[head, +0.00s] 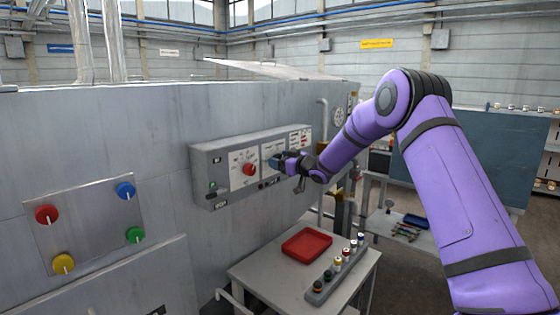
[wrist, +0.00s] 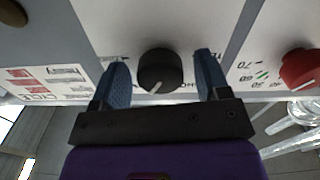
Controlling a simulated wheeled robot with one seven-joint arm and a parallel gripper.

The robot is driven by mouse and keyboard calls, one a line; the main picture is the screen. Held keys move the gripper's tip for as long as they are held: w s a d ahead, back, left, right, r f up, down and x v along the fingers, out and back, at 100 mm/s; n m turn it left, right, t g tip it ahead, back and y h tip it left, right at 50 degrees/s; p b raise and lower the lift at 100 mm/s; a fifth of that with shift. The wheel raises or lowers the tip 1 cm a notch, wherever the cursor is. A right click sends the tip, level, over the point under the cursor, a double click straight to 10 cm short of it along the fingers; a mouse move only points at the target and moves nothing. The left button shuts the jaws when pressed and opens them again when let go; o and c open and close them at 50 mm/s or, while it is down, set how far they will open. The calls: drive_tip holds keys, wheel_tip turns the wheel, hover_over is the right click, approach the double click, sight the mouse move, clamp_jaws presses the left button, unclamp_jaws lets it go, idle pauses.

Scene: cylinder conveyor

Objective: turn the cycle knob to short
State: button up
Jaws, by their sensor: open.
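A grey control box (head: 207,165) is mounted on the side of the large machine. My gripper (head: 277,162) is at the front of this box and covers the part right of the red knob in the head view. In the wrist view a black knob (wrist: 160,72) with a white pointer line sits between the two blue fingers of my gripper (wrist: 161,75). The fingers are open, one on each side, with a visible gap to the knob. The pointer slants to the lower left in the wrist view. The printed labels around the knob are partly hidden by the fingers and gripper body.
A red knob (head: 250,169) with a numbered scale is beside the black one. A plate with several coloured knobs (head: 90,222) is at the left. Below stands a table (head: 262,268) with a red tray (head: 306,243) and a rack of small cylinders (head: 337,270).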

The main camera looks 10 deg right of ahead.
drive_tip(key=shift+w+a, duration=0.15)
drive_tip(key=shift+c, duration=0.2)
drive_tip(key=c, duration=0.9)
drive_tip(key=n, duration=1.1)
drive_tip(key=shift+f+n, duration=0.1)
drive_tip(key=shift+n, duration=0.2)
